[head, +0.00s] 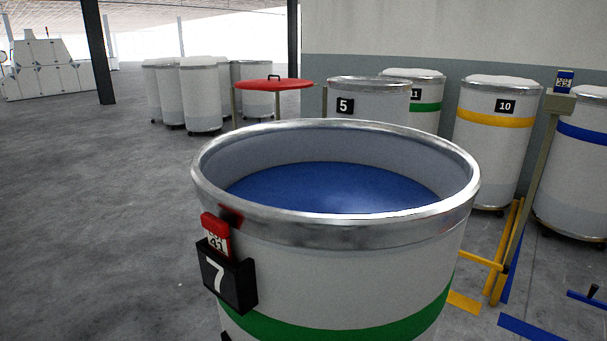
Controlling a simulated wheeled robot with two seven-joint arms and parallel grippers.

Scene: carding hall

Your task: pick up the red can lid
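The red can lid (274,85) is a flat red disc with a dark handle on top. It shows in the head view behind the large near can, left of can 5. It lies level at about the height of the can tops, and thin upright posts show below it. What bears it lower down is hidden by the near can's rim. Neither of my grippers is in view.
The open can 7 (345,275), with a blue inside bottom, stands close in front. Can 5 (370,100), can 11 (425,122) and can 10 (490,148) stand behind right. A post with blue and yellow floor bars (505,255) stands right. The left floor is clear.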

